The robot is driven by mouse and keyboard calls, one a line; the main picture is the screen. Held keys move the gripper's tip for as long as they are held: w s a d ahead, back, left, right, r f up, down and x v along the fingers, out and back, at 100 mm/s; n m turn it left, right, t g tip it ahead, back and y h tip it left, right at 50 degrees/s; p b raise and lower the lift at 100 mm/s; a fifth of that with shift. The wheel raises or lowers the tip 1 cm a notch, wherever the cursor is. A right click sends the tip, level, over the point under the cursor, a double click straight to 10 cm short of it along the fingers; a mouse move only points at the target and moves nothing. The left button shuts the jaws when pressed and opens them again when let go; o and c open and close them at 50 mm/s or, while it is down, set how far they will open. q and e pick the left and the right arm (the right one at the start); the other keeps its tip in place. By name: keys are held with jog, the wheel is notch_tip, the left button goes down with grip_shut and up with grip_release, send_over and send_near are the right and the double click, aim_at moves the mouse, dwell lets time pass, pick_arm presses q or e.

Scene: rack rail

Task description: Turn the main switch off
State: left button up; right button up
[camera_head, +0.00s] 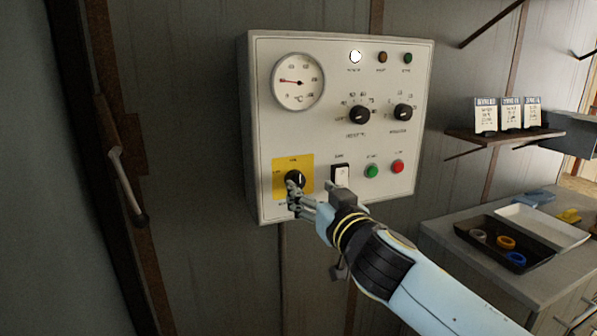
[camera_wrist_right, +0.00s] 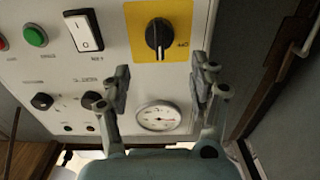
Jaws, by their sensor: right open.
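The main switch is a black rotary knob (camera_head: 299,177) on a yellow plate (camera_head: 280,164) at the lower left of the white control panel (camera_head: 330,120). Its white mark stands about vertical in the head view. In the right wrist view the knob (camera_wrist_right: 155,33) is just beyond the fingertips, roughly between their lines. My right gripper (camera_head: 295,195) is open, in front of the knob and slightly low, partly hiding it. It also shows in the right wrist view (camera_wrist_right: 162,76) with nothing between its fingers. Contact with the knob cannot be told. My left gripper is not in view.
Right of the plate are a black-and-white rocker (camera_head: 341,173), a green button (camera_head: 372,171) and a red button (camera_head: 397,167). A gauge (camera_head: 298,82) and two knobs sit above. A counter with a dark tray (camera_head: 470,225) stands at right; a door handle (camera_head: 127,185) is at left.

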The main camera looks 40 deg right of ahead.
aim_at(300, 180)
jog(key=p+x, duration=0.1)
jog(key=x, duration=0.5)
jog(key=shift+w, duration=0.1)
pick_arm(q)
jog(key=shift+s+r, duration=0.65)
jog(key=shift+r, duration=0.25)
pick_arm(e)
jog(key=shift+w, duration=0.35)
jog(key=shift+c, duration=0.3)
jog(key=c, duration=1.1)
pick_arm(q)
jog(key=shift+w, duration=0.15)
pick_arm(e)
jog(key=shift+o, duration=0.2)
